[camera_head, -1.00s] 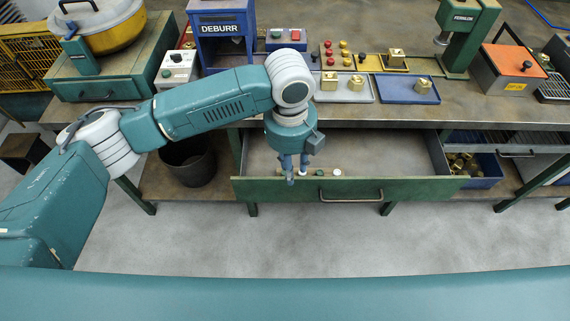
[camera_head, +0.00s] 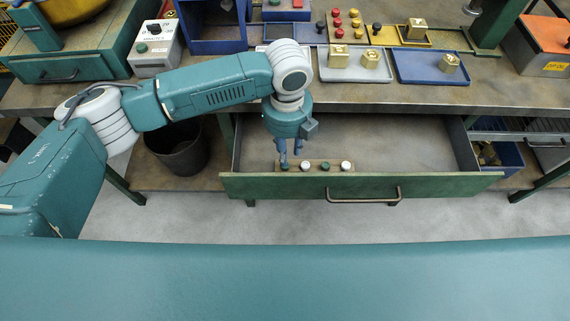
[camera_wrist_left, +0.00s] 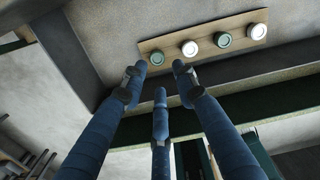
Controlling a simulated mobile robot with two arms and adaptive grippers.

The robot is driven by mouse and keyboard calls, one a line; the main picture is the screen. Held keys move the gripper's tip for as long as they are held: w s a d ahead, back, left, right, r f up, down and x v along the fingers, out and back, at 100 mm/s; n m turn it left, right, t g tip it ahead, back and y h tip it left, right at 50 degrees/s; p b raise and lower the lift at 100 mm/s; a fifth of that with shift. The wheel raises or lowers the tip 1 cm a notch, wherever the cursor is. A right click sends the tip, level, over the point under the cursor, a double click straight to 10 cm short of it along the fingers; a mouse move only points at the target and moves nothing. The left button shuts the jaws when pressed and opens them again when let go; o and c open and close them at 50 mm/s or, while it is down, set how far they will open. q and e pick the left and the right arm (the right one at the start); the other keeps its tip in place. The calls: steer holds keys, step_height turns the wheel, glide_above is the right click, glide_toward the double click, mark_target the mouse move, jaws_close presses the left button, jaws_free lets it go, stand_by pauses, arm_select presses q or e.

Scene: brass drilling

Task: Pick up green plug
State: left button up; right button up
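A wooden strip (camera_head: 315,165) with two green and two white plugs lies in the open drawer, near its front wall. In the left wrist view the strip (camera_wrist_left: 207,33) holds a green plug (camera_wrist_left: 157,58) at its left end, a white plug (camera_wrist_left: 189,48), another green plug (camera_wrist_left: 224,39) and a white plug (camera_wrist_left: 258,31). My left gripper (camera_head: 290,155) points down over the strip's left end. In the wrist view its blue fingers (camera_wrist_left: 158,69) are spread and empty, with the left-end green plug just beyond the gap between the tips. My right gripper is not in view.
The drawer's green front (camera_head: 420,185) and side walls surround the strip; the drawer floor (camera_head: 385,145) to the right is bare. The bench top above carries a grey tray (camera_head: 355,66) and a blue tray (camera_head: 430,68) with brass parts. A dark bin (camera_head: 178,150) stands to the left.

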arm_select(q)
steer(key=shift+a+f+p, duration=0.15)
steer(key=shift+f+p, duration=0.25)
steer(key=shift+f, duration=2.95)
steer(key=c, duration=0.5)
steer(key=shift+c, duration=0.2)
